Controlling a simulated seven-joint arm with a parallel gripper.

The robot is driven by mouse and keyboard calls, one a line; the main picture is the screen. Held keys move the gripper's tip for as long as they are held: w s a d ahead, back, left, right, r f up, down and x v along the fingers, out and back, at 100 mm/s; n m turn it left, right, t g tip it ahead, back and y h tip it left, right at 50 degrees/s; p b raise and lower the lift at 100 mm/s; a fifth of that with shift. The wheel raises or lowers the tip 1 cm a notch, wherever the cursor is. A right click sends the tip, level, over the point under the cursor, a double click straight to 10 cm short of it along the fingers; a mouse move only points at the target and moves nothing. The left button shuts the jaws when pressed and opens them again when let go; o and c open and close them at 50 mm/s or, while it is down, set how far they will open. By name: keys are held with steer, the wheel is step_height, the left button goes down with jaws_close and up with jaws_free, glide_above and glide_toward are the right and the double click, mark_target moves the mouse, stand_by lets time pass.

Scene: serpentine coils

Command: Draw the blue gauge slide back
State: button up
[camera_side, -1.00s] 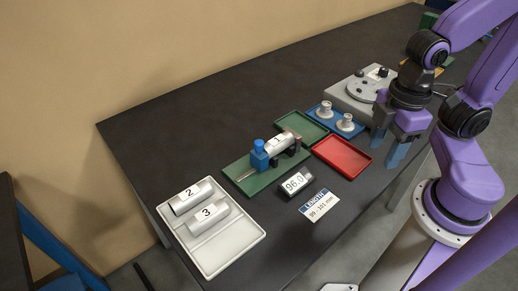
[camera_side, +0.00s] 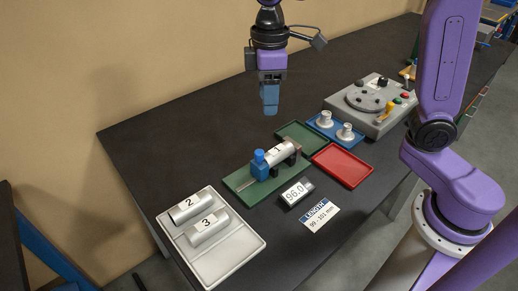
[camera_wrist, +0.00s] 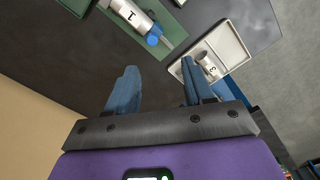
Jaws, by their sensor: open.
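The blue gauge slide (camera_side: 260,163) sits on the green gauge base (camera_side: 243,183), at the left end of the cylinder marked 1 (camera_side: 279,152). The slide also shows in the wrist view (camera_wrist: 153,40), at the end of the cylinder there. It appears to touch or nearly touch the cylinder; I cannot tell which. A dark block stands at the cylinder's other end. My gripper (camera_side: 270,108) hangs above the table behind the gauge, clear of it, pointing down. In the wrist view its blue fingers (camera_wrist: 158,88) are apart with nothing between them.
A white tray (camera_side: 236,262) holds cylinders 2 and 3. Beside the gauge are a display reading 96.0 (camera_side: 297,193), a label card (camera_side: 320,214), a red tray (camera_side: 343,182), a green tray (camera_side: 291,126) and a blue tray with two knobbed pieces. A grey machine (camera_side: 394,126) stands farther right.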

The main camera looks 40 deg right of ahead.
mark_target(259, 152)
steer(key=w+f, duration=0.1)
steer(key=f, duration=1)
steer(key=w+f, duration=0.1)
steer(key=f, duration=0.5)
steer(key=shift+w+a, duration=0.1)
steer(key=shift+w, duration=0.2)
steer(key=shift+a, duration=0.1)
jaws_close()
